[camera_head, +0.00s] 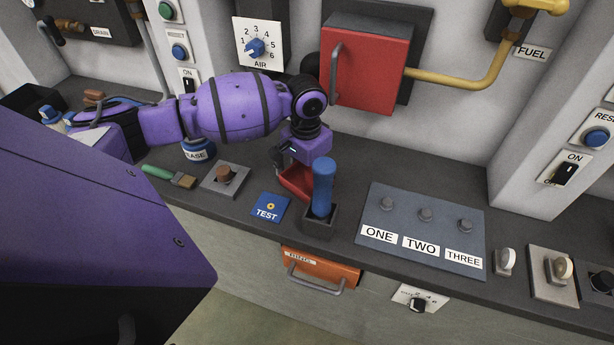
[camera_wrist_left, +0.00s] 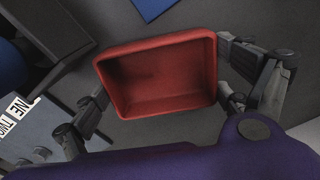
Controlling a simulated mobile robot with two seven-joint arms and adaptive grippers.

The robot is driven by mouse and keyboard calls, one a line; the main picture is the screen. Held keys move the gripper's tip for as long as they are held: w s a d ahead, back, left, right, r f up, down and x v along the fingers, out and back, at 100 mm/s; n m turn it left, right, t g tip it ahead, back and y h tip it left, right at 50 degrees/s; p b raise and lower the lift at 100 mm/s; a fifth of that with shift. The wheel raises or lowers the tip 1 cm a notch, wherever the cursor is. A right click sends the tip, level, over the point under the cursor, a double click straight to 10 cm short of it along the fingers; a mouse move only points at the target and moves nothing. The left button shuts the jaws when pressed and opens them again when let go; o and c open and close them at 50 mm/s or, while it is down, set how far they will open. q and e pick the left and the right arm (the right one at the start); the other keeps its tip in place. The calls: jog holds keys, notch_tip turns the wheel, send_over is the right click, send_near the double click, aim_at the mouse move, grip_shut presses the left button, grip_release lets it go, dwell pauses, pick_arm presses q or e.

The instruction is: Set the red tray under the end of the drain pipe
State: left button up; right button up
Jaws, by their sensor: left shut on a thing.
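The red tray (camera_head: 297,184) is a small open box, partly hidden behind the blue post in the head view. The left wrist view shows the tray (camera_wrist_left: 160,80) empty, its open side facing the camera, with finger parts on both sides. My left gripper (camera_head: 290,160) is shut on the tray, over the bench behind the blue post. A DRAIN label (camera_head: 101,32) is on a dark panel at upper left, with a copper-coloured fitting (camera_head: 72,25) beside it. I cannot make out the pipe's open end. My right gripper is not in view.
A blue post (camera_head: 322,187) stands in a dark socket in front of the tray. A blue TEST plate (camera_head: 268,208), a brush (camera_head: 170,176) and a panel with knobs (camera_head: 425,225) are on the bench. A red cabinet (camera_head: 365,65) is on the wall behind.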

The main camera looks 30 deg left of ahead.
pick_arm(q)
jog(key=shift+r, duration=0.1)
jog(key=o, duration=1.2)
